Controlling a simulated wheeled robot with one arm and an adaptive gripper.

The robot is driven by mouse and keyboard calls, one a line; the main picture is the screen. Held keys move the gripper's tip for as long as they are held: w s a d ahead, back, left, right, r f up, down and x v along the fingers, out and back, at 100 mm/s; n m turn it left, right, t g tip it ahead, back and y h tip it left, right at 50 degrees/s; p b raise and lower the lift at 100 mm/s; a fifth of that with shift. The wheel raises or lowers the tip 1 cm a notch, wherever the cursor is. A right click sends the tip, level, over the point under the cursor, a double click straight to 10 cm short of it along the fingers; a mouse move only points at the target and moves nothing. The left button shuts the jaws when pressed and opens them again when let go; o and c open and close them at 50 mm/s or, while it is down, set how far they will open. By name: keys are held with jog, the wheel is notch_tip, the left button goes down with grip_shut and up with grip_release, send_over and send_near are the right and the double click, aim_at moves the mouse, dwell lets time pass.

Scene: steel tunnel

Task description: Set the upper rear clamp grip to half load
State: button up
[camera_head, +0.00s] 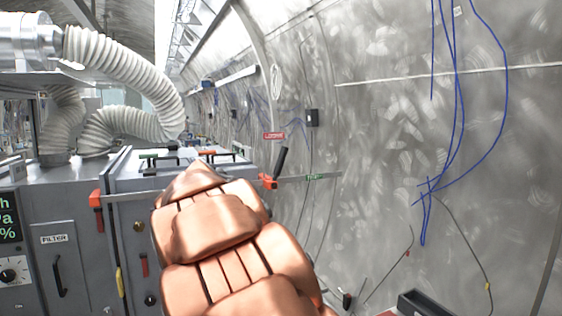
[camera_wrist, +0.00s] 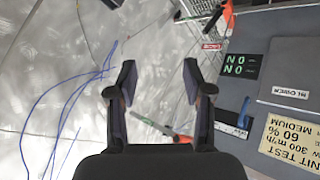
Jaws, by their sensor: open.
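A clamp with an orange-red body (camera_head: 268,181) and a tilted black grip (camera_head: 281,160) sits at the cabinet's wall-side edge in the head view. A thin bar with a green label (camera_head: 315,177) runs from it towards the wall. In the wrist view an orange clamp part (camera_wrist: 183,138) and a bar with a green mark show beyond and between my fingers. My gripper (camera_wrist: 158,72) is open and empty, apart from these parts. My copper arm hides it in the head view. I cannot tell for sure which clamp is the upper rear one.
Another red clamp (camera_head: 97,200) is on the cabinet front. White ribbed hoses (camera_head: 125,75) hang at the upper left. Blue cables (camera_head: 457,100) run down the curved steel wall (camera_head: 390,130). A grey panel (camera_wrist: 290,95) fills the wrist view's right side.

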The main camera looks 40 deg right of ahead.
jog(key=w+d+r+m+h, duration=0.3)
jog(key=w+d+r+h, duration=0.1)
jog(key=w+d+r, duration=0.55)
jog(key=m+t+h, duration=0.3)
jog(key=m+h, duration=0.2)
send_near(279, 160)
jog(key=s+x, duration=0.1)
jog(key=x, duration=0.3)
jog(key=shift+w+d+r, duration=0.3)
jog(key=shift+w+d, duration=0.25)
jog(key=shift+f+p+x, duration=0.2)
jog(key=shift+p+x, duration=1.65)
jog(key=shift+x, duration=1.35)
jog(key=shift+c, duration=0.4)
grip_shut()
